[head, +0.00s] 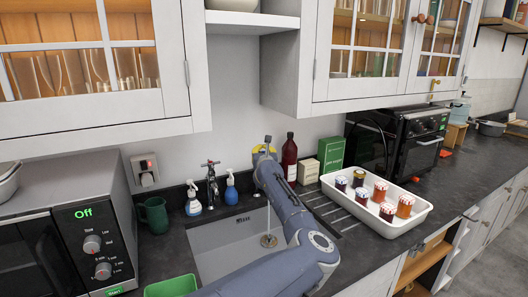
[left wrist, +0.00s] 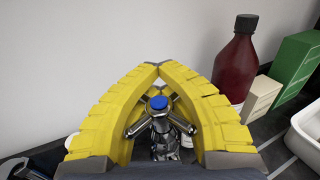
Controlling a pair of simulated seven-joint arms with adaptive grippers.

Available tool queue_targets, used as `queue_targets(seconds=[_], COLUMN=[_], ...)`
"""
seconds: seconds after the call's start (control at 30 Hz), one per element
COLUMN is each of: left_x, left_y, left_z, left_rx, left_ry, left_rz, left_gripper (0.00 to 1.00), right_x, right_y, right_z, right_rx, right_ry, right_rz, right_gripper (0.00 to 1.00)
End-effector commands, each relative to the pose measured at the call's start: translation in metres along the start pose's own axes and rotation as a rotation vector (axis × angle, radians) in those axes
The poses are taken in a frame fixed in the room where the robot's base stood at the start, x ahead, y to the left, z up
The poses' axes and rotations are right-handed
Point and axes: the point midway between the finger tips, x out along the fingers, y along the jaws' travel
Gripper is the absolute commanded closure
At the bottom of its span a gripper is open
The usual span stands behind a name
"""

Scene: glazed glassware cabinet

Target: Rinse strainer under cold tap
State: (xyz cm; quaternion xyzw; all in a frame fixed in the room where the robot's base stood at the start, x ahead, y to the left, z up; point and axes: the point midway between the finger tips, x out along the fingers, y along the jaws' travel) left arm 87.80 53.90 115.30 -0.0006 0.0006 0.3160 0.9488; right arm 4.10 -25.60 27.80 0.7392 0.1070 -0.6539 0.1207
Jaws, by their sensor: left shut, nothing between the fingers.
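The cold tap, with a blue cap (left wrist: 158,103) and a chrome cross handle, shows in the left wrist view below and between the yellow fingers of my left gripper (left wrist: 158,66). The fingertips meet above the tap, with nothing pinched between them. In the head view my left gripper (head: 265,150) is at the sink's back edge and largely hides this tap. Another chrome tap (head: 211,178) stands to its left. In the grey sink (head: 220,250) a small round metal piece (head: 268,240) lies at the bottom; I cannot tell whether it is the drain. I cannot make out a strainer. My right gripper is out of view.
A dark red bottle (head: 290,162) and boxes (head: 331,154) stand right of my gripper. A white tray (head: 400,226) of jars sits right. A microwave (head: 70,240) fills the left.

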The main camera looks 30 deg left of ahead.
Motion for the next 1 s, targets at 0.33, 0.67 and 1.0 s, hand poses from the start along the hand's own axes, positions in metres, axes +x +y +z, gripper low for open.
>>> queue_targets(seconds=[0.33, 0.67, 1.0], left_x=[0.0002, 0.0004, 0.0008], left_y=[0.0024, 0.0026, 0.0050], left_z=[0.0078, 0.0087, 0.0088], left_rx=[-0.001, -0.001, 0.000], left_ry=[-0.009, -0.010, -0.011], left_rz=[0.049, 0.048, 0.051], left_gripper=[1.00, 0.83, 0.43], right_x=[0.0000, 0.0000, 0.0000], right_y=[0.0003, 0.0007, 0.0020], right_z=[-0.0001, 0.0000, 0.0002], right_rx=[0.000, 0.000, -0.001], right_ry=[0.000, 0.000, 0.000], right_rz=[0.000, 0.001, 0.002], right_gripper=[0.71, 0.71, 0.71])
